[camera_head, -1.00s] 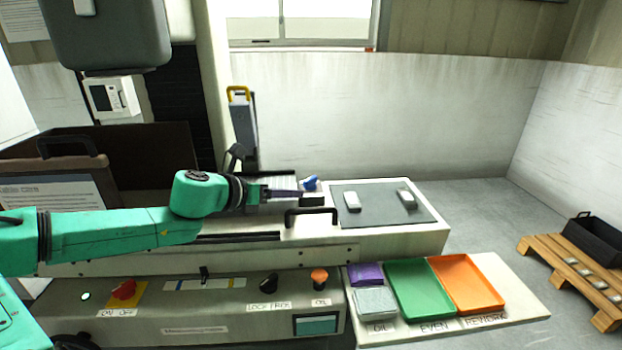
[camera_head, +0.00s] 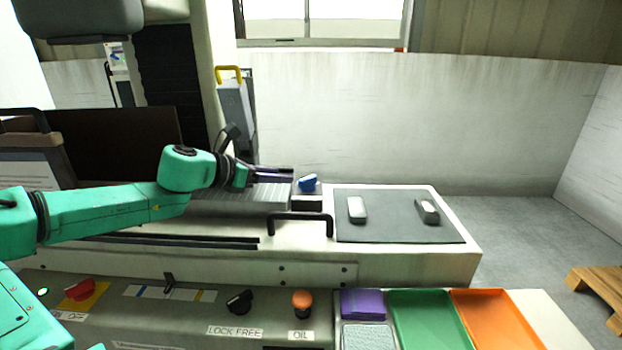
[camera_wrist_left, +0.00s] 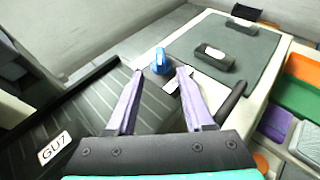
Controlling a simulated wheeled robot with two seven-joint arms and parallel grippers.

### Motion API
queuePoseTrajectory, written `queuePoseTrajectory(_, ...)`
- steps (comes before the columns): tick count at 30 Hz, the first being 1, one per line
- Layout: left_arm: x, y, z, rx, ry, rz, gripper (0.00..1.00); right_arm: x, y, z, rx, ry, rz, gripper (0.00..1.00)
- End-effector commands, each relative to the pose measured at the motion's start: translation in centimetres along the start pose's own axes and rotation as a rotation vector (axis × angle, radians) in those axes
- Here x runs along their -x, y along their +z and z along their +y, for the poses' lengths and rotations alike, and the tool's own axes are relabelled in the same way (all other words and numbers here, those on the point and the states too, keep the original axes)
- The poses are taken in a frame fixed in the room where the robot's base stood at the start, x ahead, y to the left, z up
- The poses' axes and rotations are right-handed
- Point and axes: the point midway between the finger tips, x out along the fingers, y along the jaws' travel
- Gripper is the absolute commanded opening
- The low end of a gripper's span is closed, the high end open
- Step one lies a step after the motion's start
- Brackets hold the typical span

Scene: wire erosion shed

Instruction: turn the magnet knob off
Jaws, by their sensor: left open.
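The blue magnet knob (camera_head: 308,183) sits on a small block at the right end of the ribbed grey magnet plate (camera_head: 240,199). It also shows in the left wrist view (camera_wrist_left: 160,63), beyond and between my fingertips. My left gripper (camera_head: 292,174) is open, with its purple fingers pointing right toward the knob. In the left wrist view the fingers (camera_wrist_left: 160,70) are spread and empty, and the knob looks apart from them. A white label lies beside the knob. My right gripper is not in view.
A black bar handle (camera_head: 300,217) stands in front of the knob. A grey mat (camera_head: 385,230) with two small blocks lies to the right. The front panel has a red switch (camera_head: 79,289), a black knob (camera_head: 239,300) and an orange button (camera_head: 302,298). Green (camera_head: 428,325) and orange trays stand front right.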

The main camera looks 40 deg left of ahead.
Motion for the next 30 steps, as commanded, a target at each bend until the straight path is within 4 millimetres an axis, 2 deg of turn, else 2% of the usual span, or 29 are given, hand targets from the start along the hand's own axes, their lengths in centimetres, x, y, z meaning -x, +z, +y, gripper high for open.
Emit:
queuePoseTrajectory(1, -1.3, 0.4, -0.1, 0.004, -0.007, 0.003, 0.53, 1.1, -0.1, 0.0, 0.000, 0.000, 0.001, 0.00)
queuePoseTrajectory(6, -5.7, 0.5, -0.2, 0.009, -0.006, 0.004, 0.53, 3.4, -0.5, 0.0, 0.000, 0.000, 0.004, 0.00)
queuePoseTrajectory(10, -8.2, 0.7, 0.0, 0.010, -0.001, 0.003, 0.53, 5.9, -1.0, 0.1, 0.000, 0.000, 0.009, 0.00)
queuePoseTrajectory(12, -8.8, 1.3, 0.2, 0.010, 0.000, -0.005, 0.53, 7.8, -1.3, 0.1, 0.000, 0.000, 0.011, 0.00)
queuePoseTrajectory(16, -10.2, 0.9, 0.2, 0.006, 0.001, -0.003, 0.53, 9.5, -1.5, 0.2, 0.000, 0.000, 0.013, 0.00)
queuePoseTrajectory(21, -11.1, 0.2, 0.0, 0.002, 0.001, 0.000, 0.53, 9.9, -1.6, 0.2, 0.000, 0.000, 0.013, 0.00)
queuePoseTrajectory(27, -11.1, 0.0, 0.0, 0.001, 0.001, 0.000, 0.53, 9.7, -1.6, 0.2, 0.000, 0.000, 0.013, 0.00)
queuePoseTrajectory(29, -11.1, 0.0, 0.0, 0.001, 0.001, 0.000, 0.30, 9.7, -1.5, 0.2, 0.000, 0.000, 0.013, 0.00)
queuePoseTrajectory(30, -11.1, 0.0, 0.0, 0.001, 0.001, 0.000, 0.14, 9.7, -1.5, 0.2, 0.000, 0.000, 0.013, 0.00)
